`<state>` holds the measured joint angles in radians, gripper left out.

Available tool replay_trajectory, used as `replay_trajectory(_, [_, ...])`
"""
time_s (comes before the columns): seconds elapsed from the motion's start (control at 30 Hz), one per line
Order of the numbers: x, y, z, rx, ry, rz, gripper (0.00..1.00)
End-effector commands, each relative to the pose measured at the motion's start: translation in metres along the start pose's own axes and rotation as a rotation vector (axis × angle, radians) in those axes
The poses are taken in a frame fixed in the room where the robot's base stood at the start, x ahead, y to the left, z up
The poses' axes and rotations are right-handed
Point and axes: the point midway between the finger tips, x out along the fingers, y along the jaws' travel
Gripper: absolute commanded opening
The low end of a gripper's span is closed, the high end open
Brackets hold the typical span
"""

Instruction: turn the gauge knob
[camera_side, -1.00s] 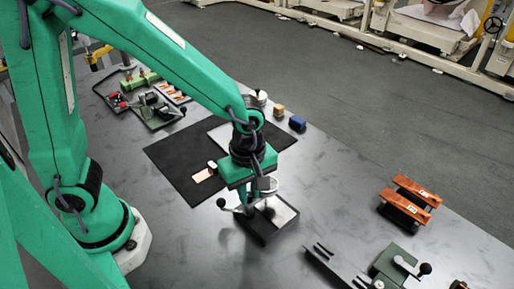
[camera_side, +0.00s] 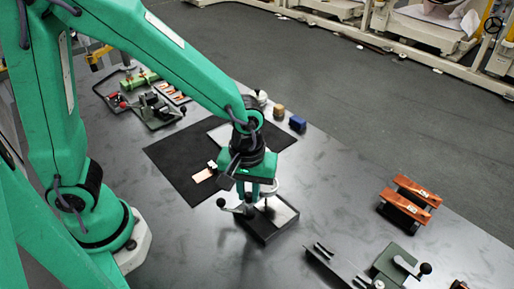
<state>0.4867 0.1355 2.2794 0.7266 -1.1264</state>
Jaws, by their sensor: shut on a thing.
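The gauge (camera_side: 284,213) stands on a dark base on the grey table, just right of my gripper in the picture. It has a pale plate and a small round part near its top. My gripper (camera_side: 251,197) points down over its left side, shut on the gauge knob. The fingers and my wrist hide most of the knob. A dark lever with a ball end (camera_side: 221,203) sticks out to the left below my gripper.
A blue block (camera_side: 297,123) and a tan block (camera_side: 278,111) stand behind my wrist. Orange-topped bars (camera_side: 415,193) and a green crank device (camera_side: 395,266) are at the right. Small tools (camera_side: 158,110) sit at the back left. The table between gauge and orange bars is clear.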

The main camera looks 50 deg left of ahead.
Motion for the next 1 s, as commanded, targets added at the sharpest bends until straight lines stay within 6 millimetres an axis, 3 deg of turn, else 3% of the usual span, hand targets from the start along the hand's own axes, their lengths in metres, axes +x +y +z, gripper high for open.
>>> replay_trajectory(0.4, [-0.0008, -0.0005, 0.0002, 0.284, 0.000, 0.000, 0.00])
replay_trajectory(1.0, [-0.0009, -0.0006, 0.0003, 0.343, 0.000, 0.000, 0.00])
